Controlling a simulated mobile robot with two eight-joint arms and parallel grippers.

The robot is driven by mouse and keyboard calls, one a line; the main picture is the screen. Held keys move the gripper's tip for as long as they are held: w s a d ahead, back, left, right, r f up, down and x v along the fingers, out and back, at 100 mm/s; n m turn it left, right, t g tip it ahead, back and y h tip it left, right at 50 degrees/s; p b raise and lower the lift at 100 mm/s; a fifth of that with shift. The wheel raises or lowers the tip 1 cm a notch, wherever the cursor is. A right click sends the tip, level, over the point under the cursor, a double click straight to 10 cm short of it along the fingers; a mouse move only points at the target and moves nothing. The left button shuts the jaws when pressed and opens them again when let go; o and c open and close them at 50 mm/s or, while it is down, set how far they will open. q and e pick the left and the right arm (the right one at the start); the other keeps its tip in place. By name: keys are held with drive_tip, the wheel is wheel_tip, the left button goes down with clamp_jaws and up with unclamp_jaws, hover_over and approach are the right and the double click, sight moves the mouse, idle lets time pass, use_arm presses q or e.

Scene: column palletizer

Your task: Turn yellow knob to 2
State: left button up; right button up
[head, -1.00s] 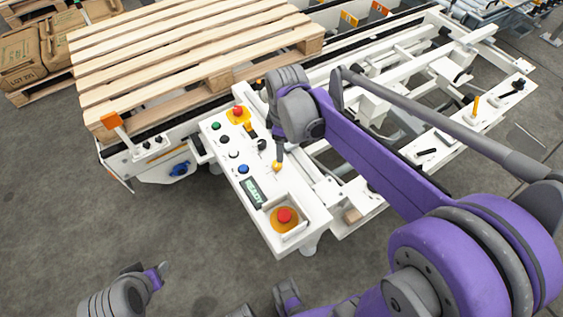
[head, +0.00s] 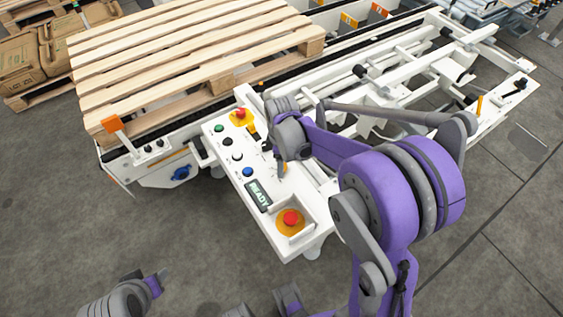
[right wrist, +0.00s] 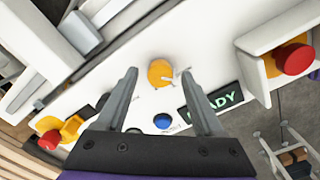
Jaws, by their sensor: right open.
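The yellow knob (right wrist: 160,73) is on the white control panel (right wrist: 110,75), with a small pale pointer at its right side in the right wrist view. My right gripper (right wrist: 160,76) is open, with one finger on either side of the knob in that view. Whether the fingers touch it, I cannot tell. In the head view the right gripper (head: 280,160) is over the panel, partly covering the knob (head: 284,170). The knob's number marks are not readable. At the head view's lower left is what looks like my left gripper (head: 160,277), its jaws unclear.
The panel carries a READY display (head: 258,195), a red emergency button (head: 290,218), a blue button (head: 248,171) and a red-and-yellow switch (head: 240,116). A wooden pallet (head: 190,50) lies behind on the white conveyor frame. Grey floor is clear at the front left.

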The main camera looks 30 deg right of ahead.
drive_tip(key=shift+f, duration=0.1)
clamp_jaws()
idle(0.3)
